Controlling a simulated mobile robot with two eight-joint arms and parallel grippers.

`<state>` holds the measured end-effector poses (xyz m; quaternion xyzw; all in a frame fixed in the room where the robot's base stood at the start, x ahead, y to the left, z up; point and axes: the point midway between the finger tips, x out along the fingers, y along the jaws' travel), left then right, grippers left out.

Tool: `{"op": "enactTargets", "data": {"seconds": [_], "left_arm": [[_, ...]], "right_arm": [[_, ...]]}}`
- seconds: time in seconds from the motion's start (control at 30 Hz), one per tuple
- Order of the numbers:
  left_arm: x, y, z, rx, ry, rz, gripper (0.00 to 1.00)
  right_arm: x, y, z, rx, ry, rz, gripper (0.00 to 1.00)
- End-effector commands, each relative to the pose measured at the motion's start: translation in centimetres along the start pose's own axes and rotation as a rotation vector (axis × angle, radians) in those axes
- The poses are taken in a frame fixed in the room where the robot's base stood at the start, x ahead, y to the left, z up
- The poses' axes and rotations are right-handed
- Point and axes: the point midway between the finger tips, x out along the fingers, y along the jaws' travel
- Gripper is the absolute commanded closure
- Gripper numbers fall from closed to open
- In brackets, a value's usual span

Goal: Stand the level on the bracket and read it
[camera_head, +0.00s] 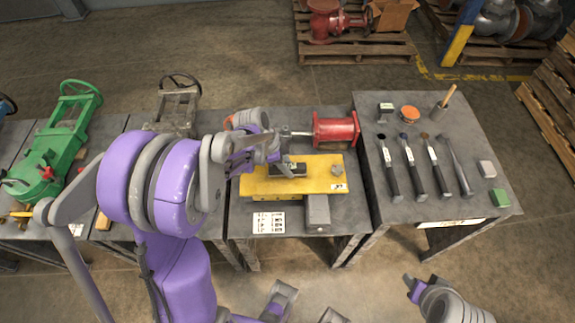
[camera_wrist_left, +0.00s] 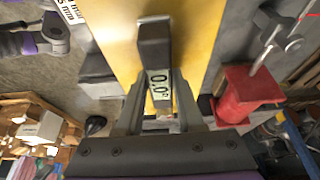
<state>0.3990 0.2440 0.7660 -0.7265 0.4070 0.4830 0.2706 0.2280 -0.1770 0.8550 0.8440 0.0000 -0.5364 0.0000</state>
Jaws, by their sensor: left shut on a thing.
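The level is a small dark block with a pale display. In the left wrist view the level (camera_wrist_left: 155,45) lies between my left gripper's (camera_wrist_left: 160,118) fingers, which are shut on it. Its display reads 0.0°. The bracket is a yellow plate, seen in the head view (camera_head: 262,187) and the left wrist view (camera_wrist_left: 110,28). In the head view the level (camera_head: 290,169) is over the bracket's middle, with my left gripper (camera_head: 279,157) at its far side. It looks set on the bracket, but the contact line is hidden.
A red cylinder (camera_head: 335,129) stands behind the bracket. A grey block (camera_head: 317,210) and a printed card (camera_head: 268,222) are in front. The right table (camera_head: 450,150) holds several tools, an orange disc (camera_head: 410,113) and a green block (camera_head: 500,198). A green valve (camera_head: 62,145) is at left.

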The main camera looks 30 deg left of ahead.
Motion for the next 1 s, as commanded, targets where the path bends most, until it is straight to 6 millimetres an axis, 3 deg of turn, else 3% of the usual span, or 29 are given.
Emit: {"op": "enactTargets", "data": {"seconds": [0.47,0.5,0.67,1.0], "left_arm": [[0.74,0.01,0.32,0.000,0.000,0.000,1.00],[0.70,0.00,0.29,0.000,0.000,0.000,0.58],[0.66,0.00,0.28,0.000,0.000,0.000,0.29],[0.40,0.00,0.29,0.000,0.000,0.000,0.28]], "right_arm": [[0.60,0.00,0.38,0.000,-0.002,0.000,0.50],[0.56,0.00,0.35,0.000,-0.002,0.000,0.50],[0.53,0.00,0.33,0.000,-0.002,0.000,0.50],[0.49,0.00,0.31,0.000,-0.002,0.000,0.50]]}}
